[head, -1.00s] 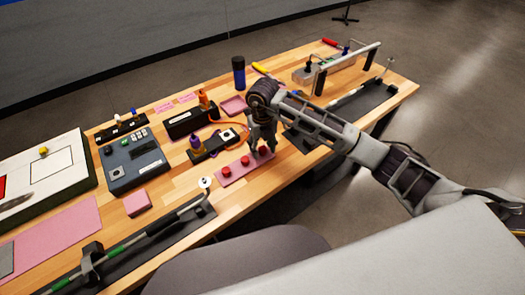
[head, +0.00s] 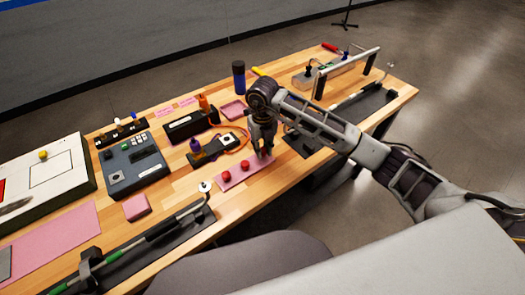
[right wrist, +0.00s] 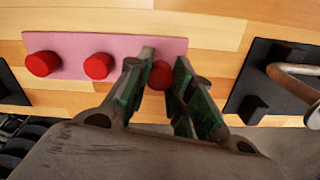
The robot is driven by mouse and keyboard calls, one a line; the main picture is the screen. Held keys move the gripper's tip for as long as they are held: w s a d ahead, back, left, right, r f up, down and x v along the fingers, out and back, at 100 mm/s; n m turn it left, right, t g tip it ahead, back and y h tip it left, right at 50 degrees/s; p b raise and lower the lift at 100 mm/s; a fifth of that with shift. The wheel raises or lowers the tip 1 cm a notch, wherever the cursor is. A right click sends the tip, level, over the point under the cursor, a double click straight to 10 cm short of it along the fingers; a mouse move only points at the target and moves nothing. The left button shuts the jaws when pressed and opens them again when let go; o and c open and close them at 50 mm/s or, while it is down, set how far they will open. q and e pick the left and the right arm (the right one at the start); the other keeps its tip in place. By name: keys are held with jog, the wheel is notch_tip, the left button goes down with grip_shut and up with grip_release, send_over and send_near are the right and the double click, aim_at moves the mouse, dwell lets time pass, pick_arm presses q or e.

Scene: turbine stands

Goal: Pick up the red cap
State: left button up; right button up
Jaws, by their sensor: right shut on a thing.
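Three red caps show in the right wrist view in a row along a pink mat (right wrist: 115,45). My right gripper (right wrist: 160,75) is shut on the red cap (right wrist: 161,75) at the row's right end, at the mat's lower edge. The other two caps, the left one (right wrist: 42,63) and the middle one (right wrist: 98,66), are free on the mat. In the head view my right gripper (head: 262,152) points down at the right end of the pink mat (head: 235,179) and hides the cap it holds. My left gripper is out of view.
Left of the mat are a pink pad (head: 136,207) and a grey control box (head: 133,163). A black stand with a metal rod (right wrist: 285,80) is close right of my gripper.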

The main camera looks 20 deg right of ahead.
aim_at(262, 149)
jog(key=shift+r+b, duration=0.55)
jog(key=shift+r, duration=3.65)
jog(key=shift+o, duration=1.2)
grip_shut()
jog(key=shift+r, duration=0.1)
